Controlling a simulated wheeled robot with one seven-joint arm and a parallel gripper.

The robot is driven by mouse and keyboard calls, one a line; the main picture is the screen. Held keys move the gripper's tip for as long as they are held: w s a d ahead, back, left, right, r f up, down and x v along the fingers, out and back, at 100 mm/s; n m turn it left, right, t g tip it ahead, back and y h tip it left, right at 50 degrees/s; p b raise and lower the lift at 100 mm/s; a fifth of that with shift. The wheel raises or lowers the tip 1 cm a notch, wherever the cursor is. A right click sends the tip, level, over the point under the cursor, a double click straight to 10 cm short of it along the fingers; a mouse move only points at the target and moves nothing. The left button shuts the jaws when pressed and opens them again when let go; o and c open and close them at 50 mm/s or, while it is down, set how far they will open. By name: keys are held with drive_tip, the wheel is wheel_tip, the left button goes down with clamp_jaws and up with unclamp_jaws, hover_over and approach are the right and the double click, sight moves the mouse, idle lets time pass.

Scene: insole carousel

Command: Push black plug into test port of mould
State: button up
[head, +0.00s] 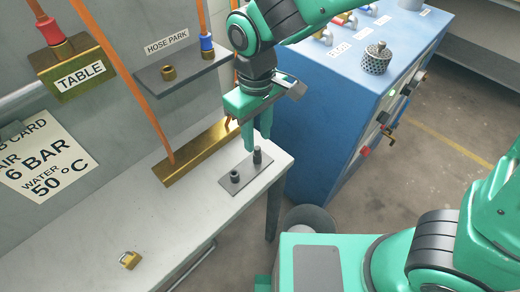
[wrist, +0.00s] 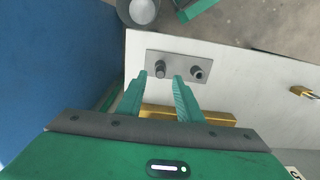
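A dark grey plate (head: 248,181) lies on the pale bench and also shows in the wrist view (wrist: 179,60). A taller dark peg, which looks like the black plug (head: 257,157), stands upright at the plate's far end. A shorter dark round piece (head: 235,176) with a hollow-looking top sits at its near end. My gripper (head: 257,144) points down, open, with its fingertips close above the taller peg. In the wrist view the peg (wrist: 160,71) shows in the gap between the fingertips (wrist: 160,76). Contact cannot be told. I cannot clearly identify the mould or its test port.
A brass angle bar (head: 195,160) lies behind the plate. A brass padlock (head: 129,260) lies on the front part of the bench (head: 90,235). Orange hoses hang above, near the HOSE PARK shelf (head: 185,77). A blue cabinet (head: 310,110) stands to the right.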

sight(257, 148)
drive_tip(key=shift+f, duration=1.95)
clamp_jaws()
drive_tip(key=shift+r, duration=0.15)
drive_tip(key=shift+r, duration=2.85)
drive_tip(key=shift+r, duration=0.1)
wheel_tip(257, 148, up, 7)
